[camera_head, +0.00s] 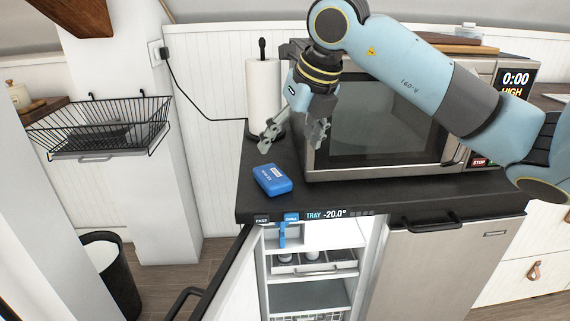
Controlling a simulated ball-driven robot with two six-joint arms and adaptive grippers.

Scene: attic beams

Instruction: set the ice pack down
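The blue ice pack (272,179) lies flat on the dark countertop (340,200), near its front left part and left of the microwave. It has a pale label on top. My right gripper (292,145) is open and empty, with its two fingers spread apart. It hangs above and behind the ice pack, and a gap shows between them. My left gripper is not in view.
The microwave (380,133) stands right of my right gripper, and a paper towel roll (263,88) stands behind it. Below the counter, a fridge compartment (308,275) is open, its door (222,283) swung out left. A wire basket (100,125) hangs at left.

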